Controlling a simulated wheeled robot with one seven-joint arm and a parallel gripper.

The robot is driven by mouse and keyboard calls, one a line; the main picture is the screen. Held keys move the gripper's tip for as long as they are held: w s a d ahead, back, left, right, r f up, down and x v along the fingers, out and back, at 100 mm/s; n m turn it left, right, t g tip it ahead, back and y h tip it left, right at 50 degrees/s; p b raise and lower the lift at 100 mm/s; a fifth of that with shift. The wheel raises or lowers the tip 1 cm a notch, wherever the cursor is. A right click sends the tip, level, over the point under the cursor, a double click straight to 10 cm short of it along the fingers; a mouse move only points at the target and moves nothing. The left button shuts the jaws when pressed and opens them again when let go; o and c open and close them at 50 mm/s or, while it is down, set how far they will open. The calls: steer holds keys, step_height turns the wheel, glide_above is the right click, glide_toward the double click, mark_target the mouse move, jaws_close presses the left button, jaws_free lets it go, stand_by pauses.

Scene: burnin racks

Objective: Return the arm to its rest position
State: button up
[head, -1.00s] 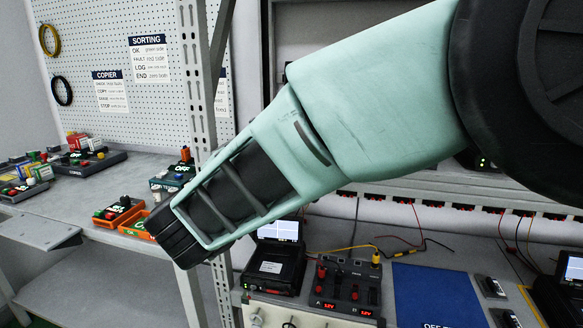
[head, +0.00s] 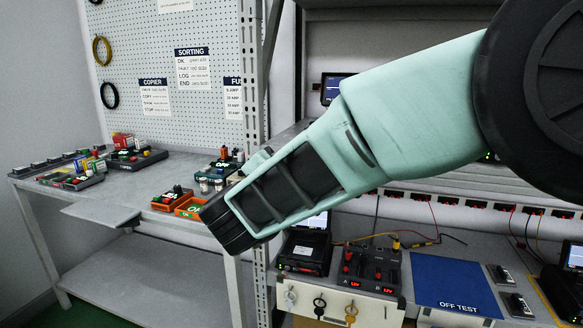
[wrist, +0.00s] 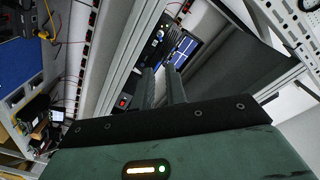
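My arm (head: 400,120) runs across the head view from the upper right down to the lower left. Its dark lower end (head: 228,222) hangs in front of the rack post and bench edge. I cannot make out the gripper fingers in the head view. In the wrist view my gripper (wrist: 160,72) shows two dark fingers with a narrow gap between them. Nothing is held between them. Beyond the fingers are a dark unit with small lights and a blue panel (wrist: 183,45).
A left bench (head: 120,205) holds button boxes and an orange tray (head: 190,208). A perforated post (head: 252,110) stands close behind my arm. The right bench has a black tester (head: 305,252), a red-knobbed unit (head: 370,268) and a blue OFF TEST mat (head: 455,284).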

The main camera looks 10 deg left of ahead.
steer(key=s+d+f+n+g+y+p, duration=0.1)
steer(key=s+d+n+g+y+p, duration=0.1)
steer(key=s+n+g+y, duration=0.4)
steer(key=s+d+f+n+g+y+p, duration=0.1)
steer(key=s+d+n+g+y, duration=0.25)
steer(key=s+n, duration=0.4)
steer(key=s+d+f+n+g+h+p, duration=0.1)
steer(key=s+d+f+n+g+h, duration=0.1)
steer(key=s+d, duration=0.7)
steer(key=s+d+f+n+g+h, duration=0.3)
steer(key=s+d, duration=0.6)
steer(key=d, duration=0.4)
step_height(320, 180, down, 2)
steer(key=g+h, duration=0.1)
steer(key=g, duration=0.2)
steer(key=shift+s+p, duration=0.4)
